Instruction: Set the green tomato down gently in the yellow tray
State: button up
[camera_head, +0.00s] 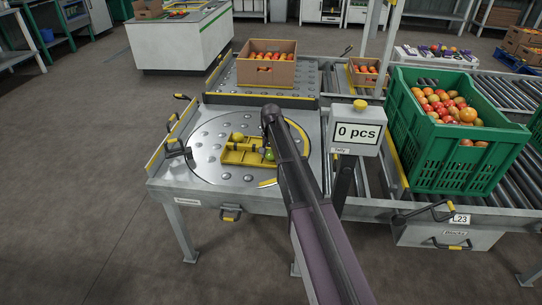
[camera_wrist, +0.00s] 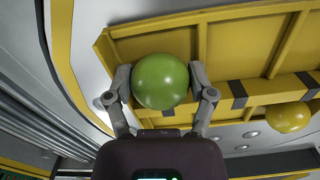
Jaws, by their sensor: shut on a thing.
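The yellow tray (camera_head: 236,157) lies on the round studded plate of the metal table. It also shows in the wrist view (camera_wrist: 236,42), with low walls and dividers. My gripper (camera_wrist: 163,86) is shut on the green tomato (camera_wrist: 160,81), one finger on each side. The tomato overlaps a tray compartment in the wrist view; whether it touches the tray floor I cannot tell. In the head view the green tomato (camera_head: 270,155) shows at the tray's right part, and my arm hides most of the gripper.
A counter box reading "0 pcs" (camera_head: 357,133) stands right of the plate. A green crate of tomatoes (camera_head: 444,160) stands on the rollers at right. A cardboard box of tomatoes (camera_head: 266,72) is behind. The plate's left side is clear.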

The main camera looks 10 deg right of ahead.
jog(key=shift+f, duration=0.25)
jog(key=o, duration=0.7)
jog(key=shift+c, duration=0.7)
jog(key=shift+r, duration=0.1)
jog(key=shift+r+p, duration=3.35)
jog(key=shift+r, duration=0.1)
